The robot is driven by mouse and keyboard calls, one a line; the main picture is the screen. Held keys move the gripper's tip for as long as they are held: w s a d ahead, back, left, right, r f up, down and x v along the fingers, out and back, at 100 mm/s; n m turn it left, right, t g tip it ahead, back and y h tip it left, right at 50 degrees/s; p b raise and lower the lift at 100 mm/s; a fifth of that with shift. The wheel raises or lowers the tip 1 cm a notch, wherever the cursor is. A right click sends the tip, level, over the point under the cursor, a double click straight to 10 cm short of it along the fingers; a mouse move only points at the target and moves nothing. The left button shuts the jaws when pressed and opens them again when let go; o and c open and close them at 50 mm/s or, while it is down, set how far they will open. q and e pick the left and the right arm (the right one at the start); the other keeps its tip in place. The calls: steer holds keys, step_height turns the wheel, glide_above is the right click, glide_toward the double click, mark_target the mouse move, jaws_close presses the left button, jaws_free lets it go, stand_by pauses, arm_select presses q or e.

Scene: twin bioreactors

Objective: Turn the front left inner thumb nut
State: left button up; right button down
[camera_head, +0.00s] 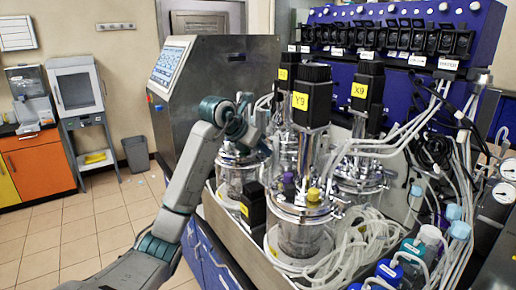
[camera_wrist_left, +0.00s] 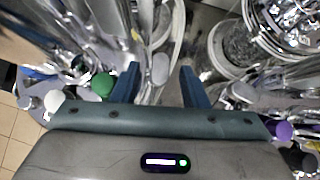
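My left arm reaches in from the lower left in the head view, and its gripper is at the left rear glass vessel (camera_head: 238,170), partly lost among metal parts and tubes. In the left wrist view the two blue fingers of my left gripper (camera_wrist_left: 158,88) stand apart with a clear gap. A small pale rounded part (camera_wrist_left: 160,68) shows between and beyond the fingertips; I cannot tell whether it is a thumb nut. No thumb nut can be made out surely in either view. The front vessel (camera_head: 300,235) has a steel lid and a black motor labelled Y9 (camera_head: 312,95). My right gripper is not in view.
A second black motor labelled X9 (camera_head: 367,92) stands behind on the right. Pale tubes (camera_head: 350,250) crowd the right side. A grey console with a screen (camera_head: 215,85) is behind my arm. A green cap (camera_wrist_left: 102,85) is left of the fingers.

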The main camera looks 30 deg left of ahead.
arm_select(q)
steer(key=b+v, duration=0.3)
steer(key=v, duration=0.7)
steer(key=shift+s+r+b, duration=0.25)
steer(key=shift+s+b, duration=0.05)
steer(key=shift+b, duration=0.05)
